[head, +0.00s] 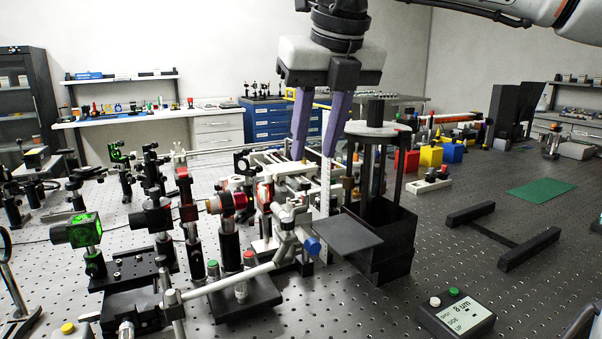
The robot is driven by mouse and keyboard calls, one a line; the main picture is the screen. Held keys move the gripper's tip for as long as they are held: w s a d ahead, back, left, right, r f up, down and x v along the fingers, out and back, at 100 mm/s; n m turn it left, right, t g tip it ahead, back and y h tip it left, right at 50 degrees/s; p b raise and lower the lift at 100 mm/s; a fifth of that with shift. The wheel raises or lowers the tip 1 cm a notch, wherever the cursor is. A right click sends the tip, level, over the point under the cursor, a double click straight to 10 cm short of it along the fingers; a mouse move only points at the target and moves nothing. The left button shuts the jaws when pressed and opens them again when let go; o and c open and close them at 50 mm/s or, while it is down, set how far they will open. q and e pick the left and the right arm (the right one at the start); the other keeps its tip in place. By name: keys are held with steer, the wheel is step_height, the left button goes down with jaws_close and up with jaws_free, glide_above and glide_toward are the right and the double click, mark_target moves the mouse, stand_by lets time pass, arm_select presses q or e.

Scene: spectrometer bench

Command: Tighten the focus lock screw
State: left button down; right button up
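My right gripper (314,155) hangs from the top centre with its two purple fingers pointing down. The fingers are apart, with nothing seen between them. Their tips appear over the pale metal stage assembly (300,188) in the middle of the bench; I cannot tell the exact height gap. A blue knob (313,245) sits at the front of this assembly, at the end of a light grey clamp (288,222). I cannot tell which small part is the focus lock screw. My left gripper is not in view.
A black stand with upright posts (380,240) and a flat dark plate (335,238) is close right of the fingers. Optics on posts (187,210) crowd the left. A readout box (457,315) shows "0 µm" at front right. Bench around the green mat (541,191) is clearer.

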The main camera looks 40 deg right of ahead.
mark_target(306, 182)
steer(key=x, duration=0.7)
steer(key=shift+a+r, duration=0.1)
jaws_close()
